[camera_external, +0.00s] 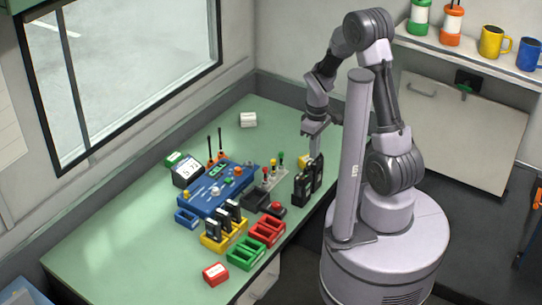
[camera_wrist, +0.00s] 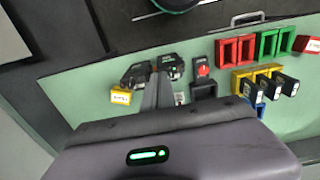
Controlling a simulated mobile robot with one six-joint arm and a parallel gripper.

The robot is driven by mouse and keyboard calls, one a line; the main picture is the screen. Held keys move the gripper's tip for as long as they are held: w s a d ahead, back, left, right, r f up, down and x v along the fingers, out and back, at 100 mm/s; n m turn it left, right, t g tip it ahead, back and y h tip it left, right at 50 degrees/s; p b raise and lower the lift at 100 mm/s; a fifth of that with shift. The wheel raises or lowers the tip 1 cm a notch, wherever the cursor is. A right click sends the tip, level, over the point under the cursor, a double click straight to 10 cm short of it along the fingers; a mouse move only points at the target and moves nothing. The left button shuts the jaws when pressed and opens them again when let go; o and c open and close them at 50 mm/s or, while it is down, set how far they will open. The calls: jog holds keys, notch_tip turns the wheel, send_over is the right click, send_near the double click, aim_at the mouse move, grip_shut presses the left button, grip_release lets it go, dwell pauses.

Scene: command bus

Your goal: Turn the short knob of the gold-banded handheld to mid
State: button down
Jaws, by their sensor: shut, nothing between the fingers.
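Two black handhelds stand upright side by side near the table's right edge in the external view, a left one (camera_external: 301,188) and a right one (camera_external: 317,172). They also show in the wrist view, one (camera_wrist: 134,76) left of my fingers and one (camera_wrist: 171,63) at their tips. Several more black handhelds (camera_external: 214,230) stand in the yellow rack. I cannot make out a gold band or the short knob's setting on any of them. My gripper (camera_external: 314,146) is shut and empty, pointing down just above the standing pair. Whether it touches one I cannot tell.
A blue console (camera_external: 205,197) with knobs lies left of the handhelds. The table's far end is mostly clear.

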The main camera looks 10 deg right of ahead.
aim_at(311, 172)
notch_tip(311, 172, down, 6)
jog(key=b, duration=0.4)
jog(key=shift+d, duration=0.3)
jog(key=shift+w+a, duration=0.4)
jog(key=shift+a, duration=0.1)
dwell(0.8)
jog(key=shift+s, duration=0.1)
dwell(0.4)
jog(key=shift+s, duration=0.1)
